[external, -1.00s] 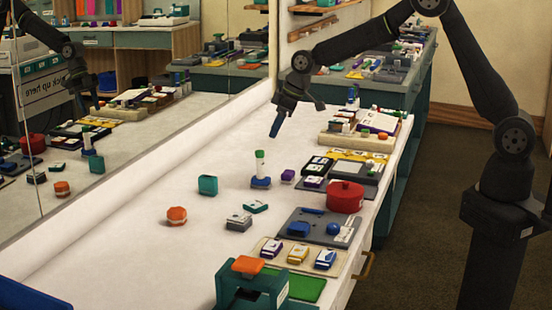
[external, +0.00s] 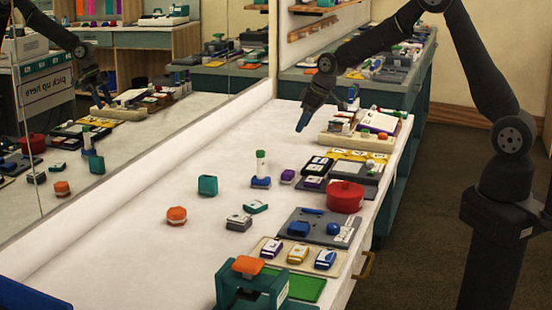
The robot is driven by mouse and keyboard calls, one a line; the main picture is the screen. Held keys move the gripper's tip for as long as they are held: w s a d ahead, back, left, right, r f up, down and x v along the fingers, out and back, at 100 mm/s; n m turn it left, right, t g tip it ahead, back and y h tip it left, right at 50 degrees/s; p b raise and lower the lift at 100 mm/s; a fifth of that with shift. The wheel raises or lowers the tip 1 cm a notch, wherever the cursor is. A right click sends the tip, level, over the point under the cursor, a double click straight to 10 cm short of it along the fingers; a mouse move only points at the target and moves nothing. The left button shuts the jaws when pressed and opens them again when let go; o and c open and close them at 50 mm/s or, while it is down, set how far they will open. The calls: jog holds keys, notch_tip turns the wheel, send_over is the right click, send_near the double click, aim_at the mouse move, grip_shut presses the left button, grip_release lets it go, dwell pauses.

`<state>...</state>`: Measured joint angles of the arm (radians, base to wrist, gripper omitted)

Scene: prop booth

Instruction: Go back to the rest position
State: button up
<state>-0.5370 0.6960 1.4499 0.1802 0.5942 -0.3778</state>
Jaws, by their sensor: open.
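My gripper (external: 304,126) hangs over the far part of the white counter (external: 130,235), pointing down, with its jaws open. No object shows between its fingers. It is above and beyond the tube with a green cap (external: 260,165), which stands upright in a blue base (external: 260,183). The gripper is apart from the objects on the counter.
An orange piece (external: 177,215), a teal block (external: 208,185) and a red round container (external: 345,197) stand on the counter. Trays of small boxes line its right edge. A mirror (external: 150,70) runs along the left. The counter's left middle is clear.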

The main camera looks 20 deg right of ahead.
jog(key=a+f, duration=0.2)
jog(key=a, duration=0.1)
jog(key=a+f, duration=0.3)
jog(key=s+a+f, duration=0.1)
jog(key=a+f, duration=0.1)
jog(key=a, duration=0.1)
jog(key=shift+s+f, duration=0.1)
jog(key=shift+f, duration=0.75)
jog(key=shift+r, duration=0.1)
jog(key=shift+r, duration=0.25)
notch_tip(320, 180, up, 2)
jog(key=shift+r, duration=0.2)
jog(key=w+d+r, duration=0.2)
jog(key=d+r, duration=0.5)
jog(key=d, duration=0.4)
jog(key=shift+n, duration=0.7)
jog(key=shift+s+a+r, duration=0.3)
jog(key=shift+s+a, duration=0.15)
jog(key=shift+a, duration=0.3)
jog(key=shift+s+a+r, duration=0.25)
jog(key=shift+s+a, duration=0.15)
jog(key=shift+a, duration=0.3)
jog(key=shift+s+a+r, duration=0.3)
jog(key=shift+s+a, duration=0.15)
jog(key=shift+a, duration=0.3)
